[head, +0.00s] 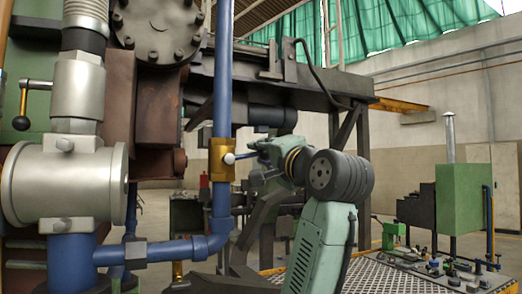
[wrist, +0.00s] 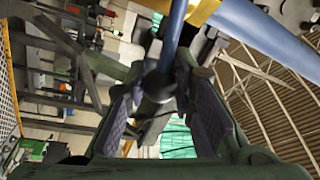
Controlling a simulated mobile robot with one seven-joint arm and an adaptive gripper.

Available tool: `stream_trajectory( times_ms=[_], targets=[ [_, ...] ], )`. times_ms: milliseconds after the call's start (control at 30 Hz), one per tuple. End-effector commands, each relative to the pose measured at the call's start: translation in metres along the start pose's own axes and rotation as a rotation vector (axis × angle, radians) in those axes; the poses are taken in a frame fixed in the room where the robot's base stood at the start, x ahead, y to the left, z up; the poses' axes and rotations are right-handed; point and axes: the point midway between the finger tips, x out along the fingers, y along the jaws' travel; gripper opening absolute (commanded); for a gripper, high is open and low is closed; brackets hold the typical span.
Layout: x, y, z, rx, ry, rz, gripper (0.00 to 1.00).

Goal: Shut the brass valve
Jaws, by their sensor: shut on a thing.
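The brass valve (head: 222,160) is a gold-coloured block on a vertical blue pipe. A pale round hub shows on its face, and a thin blue lever (head: 245,155) sticks out to the right, close to level. My gripper (head: 264,152) is at the lever's outer end, right of the pipe, and shut on it. In the wrist view the lever (wrist: 174,40) runs down between the fingers of my gripper (wrist: 160,78) to a dark rounded end. A bit of the brass body (wrist: 204,10) shows at the top edge. The exact finger contact is hard to see.
The blue pipe (head: 222,70) stands close left of my gripper. A large grey valve body (head: 65,185) and a black-knobbed lever (head: 22,120) are at left. A dark steel beam (head: 300,85) crosses behind. A grated platform (head: 400,268) with a green machine lies at right.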

Motion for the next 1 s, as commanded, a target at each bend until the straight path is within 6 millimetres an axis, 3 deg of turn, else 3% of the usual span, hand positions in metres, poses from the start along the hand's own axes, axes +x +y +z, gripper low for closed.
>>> stream_trajectory(
  times_ms=[400,967,1000],
  targets=[
    [-0.003,0.015,0.004,0.182,0.035,0.009,0.0],
    [-0.003,0.017,0.005,0.208,0.039,0.012,0.0],
    [-0.003,0.017,0.005,0.208,0.039,0.012,0.26]
  ],
)
